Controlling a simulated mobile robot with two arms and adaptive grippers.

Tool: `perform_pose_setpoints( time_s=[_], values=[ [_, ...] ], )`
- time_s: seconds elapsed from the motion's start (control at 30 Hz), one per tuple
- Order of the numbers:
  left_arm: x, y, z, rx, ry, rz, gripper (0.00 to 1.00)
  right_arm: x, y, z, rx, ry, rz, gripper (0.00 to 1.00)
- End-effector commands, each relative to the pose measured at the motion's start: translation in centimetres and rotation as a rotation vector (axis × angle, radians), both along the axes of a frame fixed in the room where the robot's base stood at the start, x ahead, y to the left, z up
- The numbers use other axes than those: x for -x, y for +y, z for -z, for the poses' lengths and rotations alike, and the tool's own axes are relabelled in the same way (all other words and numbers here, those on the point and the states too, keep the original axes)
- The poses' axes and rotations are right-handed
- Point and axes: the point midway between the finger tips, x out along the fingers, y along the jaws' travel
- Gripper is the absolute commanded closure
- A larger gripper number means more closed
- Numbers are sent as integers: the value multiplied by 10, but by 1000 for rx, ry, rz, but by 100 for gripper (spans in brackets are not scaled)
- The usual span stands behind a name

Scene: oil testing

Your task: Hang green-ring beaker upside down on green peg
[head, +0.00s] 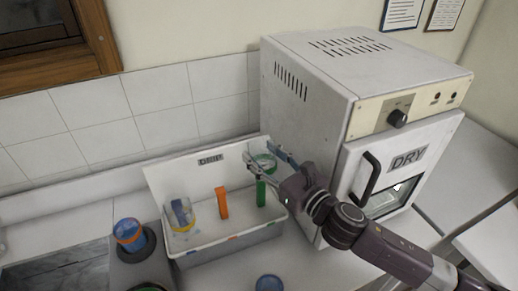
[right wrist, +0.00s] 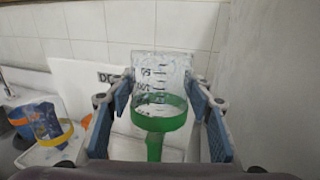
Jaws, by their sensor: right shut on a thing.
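The clear beaker with the green ring (head: 265,161) is at the right end of the white drip rack. My right gripper (head: 267,157) is shut on it, with a finger on each side. In the right wrist view the beaker (right wrist: 161,75) has dark printed marks, and its green ring (right wrist: 160,118) is at the end nearer me. The green peg (head: 261,192) stands directly below the beaker in the head view. In the right wrist view the peg (right wrist: 154,147) meets the ring's lower edge; I cannot tell how far it reaches inside. My left gripper is out of view.
The white rack (head: 232,243) also holds an orange peg (head: 222,203) and a yellow-ringed beaker (head: 181,214) at its left. The DRY oven (head: 310,120) stands close on the right. A blue container (head: 129,233) sits on a dark round base at left.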

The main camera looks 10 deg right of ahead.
Motion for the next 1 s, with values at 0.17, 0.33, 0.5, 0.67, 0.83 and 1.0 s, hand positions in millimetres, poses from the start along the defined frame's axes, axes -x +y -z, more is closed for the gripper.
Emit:
perform_pose_setpoints(
  time_s=[0.17,0.33,0.5,0.67,0.83,1.0],
  values=[
    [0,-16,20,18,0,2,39,1,1,20,-1,0,0,85],
    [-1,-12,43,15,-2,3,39,1,1,43,-1,0,-1,85],
    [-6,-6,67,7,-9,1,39,1,1,66,-1,-2,0,85],
    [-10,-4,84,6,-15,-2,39,1,1,87,0,-1,0,85],
    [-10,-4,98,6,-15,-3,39,1,1,106,0,-1,0,85],
    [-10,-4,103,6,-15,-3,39,1,1,113,0,-1,0,85]
  ],
)
